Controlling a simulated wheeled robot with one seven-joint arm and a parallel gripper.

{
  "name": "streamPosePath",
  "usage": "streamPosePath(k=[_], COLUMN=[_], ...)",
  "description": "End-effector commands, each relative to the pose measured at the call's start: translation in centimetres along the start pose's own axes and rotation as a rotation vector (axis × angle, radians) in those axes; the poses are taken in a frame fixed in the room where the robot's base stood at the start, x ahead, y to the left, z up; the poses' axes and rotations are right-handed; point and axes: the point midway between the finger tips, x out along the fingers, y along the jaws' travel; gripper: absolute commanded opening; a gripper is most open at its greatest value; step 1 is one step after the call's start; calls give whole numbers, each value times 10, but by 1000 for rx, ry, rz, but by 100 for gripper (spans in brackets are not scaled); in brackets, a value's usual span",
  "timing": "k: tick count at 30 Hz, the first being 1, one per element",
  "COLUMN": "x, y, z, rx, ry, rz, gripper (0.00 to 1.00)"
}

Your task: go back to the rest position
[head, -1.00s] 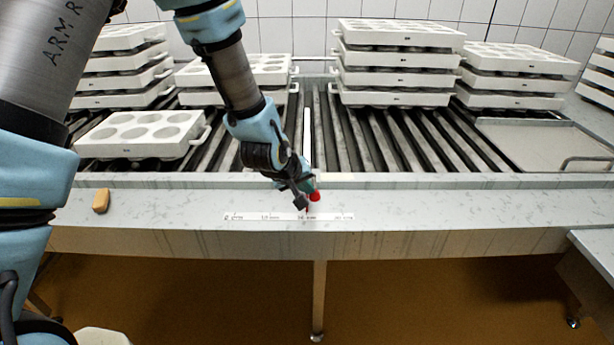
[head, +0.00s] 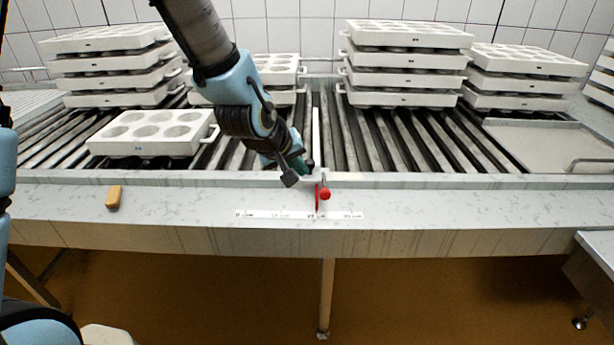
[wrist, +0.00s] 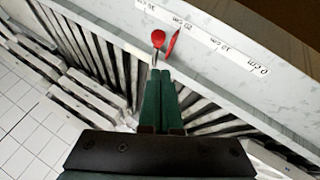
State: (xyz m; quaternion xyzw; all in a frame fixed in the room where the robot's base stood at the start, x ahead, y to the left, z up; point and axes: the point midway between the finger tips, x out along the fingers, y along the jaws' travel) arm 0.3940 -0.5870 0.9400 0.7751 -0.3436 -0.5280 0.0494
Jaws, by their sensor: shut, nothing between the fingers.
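My gripper (head: 300,172) is over the front edge of the roller table in the head view, its fingers pointing down. In the wrist view its two green fingers (wrist: 160,75) lie together, shut and empty. A small red-knobbed thing (head: 325,194) stands on the front ledge just right of my gripper, with a red strip beside it. It also shows beyond the fingertips in the wrist view (wrist: 158,38); I cannot tell whether they touch.
A ruler strip (head: 290,215) lies on the pale front ledge (head: 440,205). A tan block (head: 114,197) sits at the ledge's left. A single white mould (head: 150,148) lies on the rollers at left. Stacks of white moulds (head: 402,80) stand behind. A flat tray (head: 550,145) is at right.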

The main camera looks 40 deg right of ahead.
Motion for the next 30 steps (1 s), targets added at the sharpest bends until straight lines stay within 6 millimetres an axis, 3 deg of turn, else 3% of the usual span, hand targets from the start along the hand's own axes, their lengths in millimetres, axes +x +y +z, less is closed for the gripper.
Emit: streamPosePath(k=[6, 15, 18, 20, 23, 26, 30], x=[-23, -28, -32, -39, -59, -92, -150], y=[-1, -2, -14, -33, -83, -147, -232], z=[3, 4, -2, -9, -24, -33, -25], rx=[-1, -1, -3, -8, -21, -47, -112], ry=[2, 0, 4, 6, 4, -14, -75], rz=[1, -2, -24, -59, -152, -269, -417], gripper=[0, 0, 0, 0, 0, 0, 0])
